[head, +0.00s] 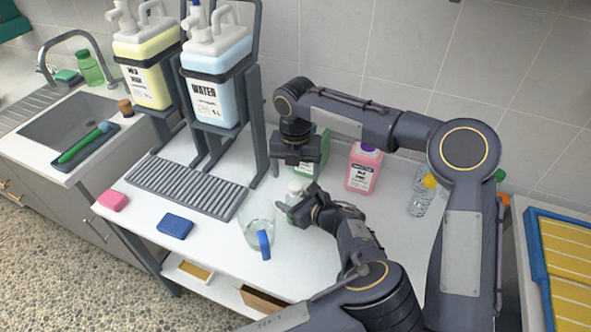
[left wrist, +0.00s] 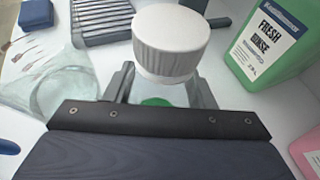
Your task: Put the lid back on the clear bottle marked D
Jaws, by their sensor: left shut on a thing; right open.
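A small clear bottle (head: 292,200) stands upright on the white worktop. My left gripper (head: 299,211) is shut on it from the right side. A ribbed white lid (left wrist: 171,42) shows at the bottle's top in the left wrist view, and also in the head view (head: 295,186). I cannot tell whether it is fully seated. A green patch (left wrist: 155,102) shows low between the left fingers. No letter D is readable; the gripper hides much of the bottle. My right gripper (head: 296,172) is open, pointing down just above the lid, apart from it as far as I can see.
A clear jug (head: 258,228) with a blue handle stands left of the bottle. A green rinse container (left wrist: 268,40) and a pink container (head: 363,168) stand behind. Small clear bottles (head: 421,197) stand at right. A drain grille (head: 187,187) and blue sponge (head: 175,226) lie at left.

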